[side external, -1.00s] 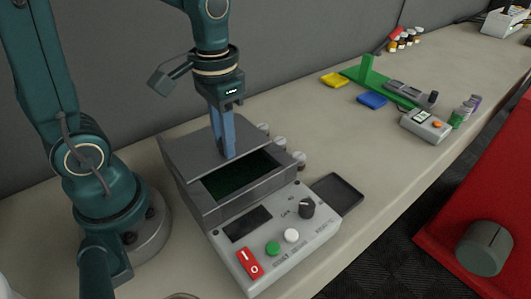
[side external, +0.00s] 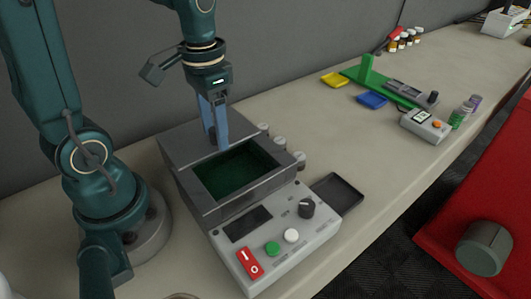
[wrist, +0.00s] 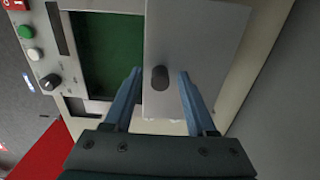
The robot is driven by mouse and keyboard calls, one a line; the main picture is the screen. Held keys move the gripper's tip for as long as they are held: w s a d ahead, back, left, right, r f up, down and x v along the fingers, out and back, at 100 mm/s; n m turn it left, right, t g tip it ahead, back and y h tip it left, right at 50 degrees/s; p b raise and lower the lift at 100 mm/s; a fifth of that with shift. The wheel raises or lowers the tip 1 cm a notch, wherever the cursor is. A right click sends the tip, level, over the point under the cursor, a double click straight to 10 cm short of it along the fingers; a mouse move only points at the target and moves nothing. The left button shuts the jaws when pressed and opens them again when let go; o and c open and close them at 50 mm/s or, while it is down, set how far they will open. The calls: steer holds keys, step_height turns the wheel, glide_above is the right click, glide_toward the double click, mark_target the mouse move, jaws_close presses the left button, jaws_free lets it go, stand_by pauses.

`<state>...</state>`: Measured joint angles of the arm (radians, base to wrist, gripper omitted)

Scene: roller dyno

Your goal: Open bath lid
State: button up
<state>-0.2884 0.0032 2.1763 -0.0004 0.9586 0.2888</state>
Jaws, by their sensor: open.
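The grey bath lid (side external: 178,142) lies flat over the back-left part of the bath (side external: 195,213). The rest of the opening is uncovered and shows a dark green interior (wrist: 97,45). In the wrist view, the lid (wrist: 205,50) has a dark round knob (wrist: 160,78) near its edge by the opening. My gripper (side external: 216,146) points down at the lid by that edge. Its two blue fingers are apart, one on each side of the knob, with visible gaps in the wrist view. The side view mostly hides the knob behind the fingers.
The bath's control panel (side external: 272,232) has a red switch, green and white buttons and a black dial. A black tray (side external: 338,193) sits to its right. A green stand (side external: 368,70) is farther back.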

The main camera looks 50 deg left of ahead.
mark_target(214, 129)
steer(key=shift+r, duration=2.55)
steer(key=shift+d+r, duration=0.2)
steer(key=shift+r, duration=0.05)
steer(key=s+d+t, duration=0.4)
steer(key=d+t, duration=0.1)
steer(key=shift+d+r+t, duration=0.2)
steer(key=shift+t, duration=0.1)
